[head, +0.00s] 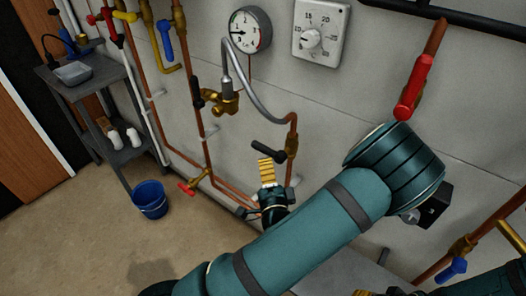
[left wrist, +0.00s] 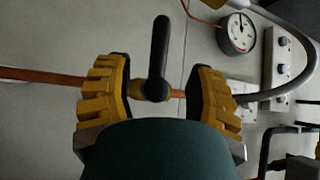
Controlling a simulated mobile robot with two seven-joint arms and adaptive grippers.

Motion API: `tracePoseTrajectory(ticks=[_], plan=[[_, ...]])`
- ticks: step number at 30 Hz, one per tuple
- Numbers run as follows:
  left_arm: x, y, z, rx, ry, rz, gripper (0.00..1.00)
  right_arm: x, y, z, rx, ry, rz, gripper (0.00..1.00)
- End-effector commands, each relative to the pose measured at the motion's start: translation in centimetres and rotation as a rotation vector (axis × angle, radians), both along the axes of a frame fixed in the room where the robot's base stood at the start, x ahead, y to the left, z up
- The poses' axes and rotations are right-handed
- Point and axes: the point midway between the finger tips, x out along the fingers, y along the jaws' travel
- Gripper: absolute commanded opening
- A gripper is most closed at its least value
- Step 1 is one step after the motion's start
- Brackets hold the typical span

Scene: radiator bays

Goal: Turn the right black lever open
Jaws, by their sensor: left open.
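The right black lever (head: 268,152) is on a brass valve (head: 291,146) on the copper pipe below the grey hose. It stands crosswise to its pipe. In the left wrist view the black lever (left wrist: 159,55) points up between the two yellow fingers, with a gap on each side. My left gripper (head: 266,168) is open just below the lever in the head view; its far finger is hard to make out. Another black lever (head: 197,93) is on the pipe to the left. A small part of my right arm shows at the bottom right edge, its fingers too cut off to judge.
A pressure gauge (head: 250,30) and a dial box (head: 320,31) are on the wall above. A grey hose (head: 262,108) curves close above the lever. A red lever (head: 413,86) is at the right. A blue bucket (head: 150,199) stands on the floor beside a grey shelf (head: 86,76).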

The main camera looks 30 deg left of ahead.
Motion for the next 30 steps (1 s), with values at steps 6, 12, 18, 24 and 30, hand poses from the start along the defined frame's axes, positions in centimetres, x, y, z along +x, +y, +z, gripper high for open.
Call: tracePoseTrajectory(ticks=[6, 12, 18, 24, 30], plan=[[3.1, 2.8, 0.6, -0.002, -0.003, 0.003, 0.55, 0.0, 0.0, -0.1, 0.0, -0.001, 0.0, 0.47], [5.1, 4.4, 0.9, -0.002, -0.001, 0.001, 0.55, 0.1, 0.0, -0.3, 0.0, -0.001, 0.0, 0.47], [5.8, 5.0, 1.1, -0.003, 0.0, -0.001, 0.55, 0.1, 0.0, -0.3, 0.0, -0.002, -0.001, 0.47], [5.8, 5.0, 1.1, -0.003, 0.0, -0.002, 0.55, 0.1, 0.0, -0.3, 0.0, -0.002, -0.001, 0.47], [5.8, 5.0, 1.1, -0.003, 0.0, -0.002, 0.08, 0.1, 0.0, -0.3, 0.0, -0.002, -0.001, 0.47]])
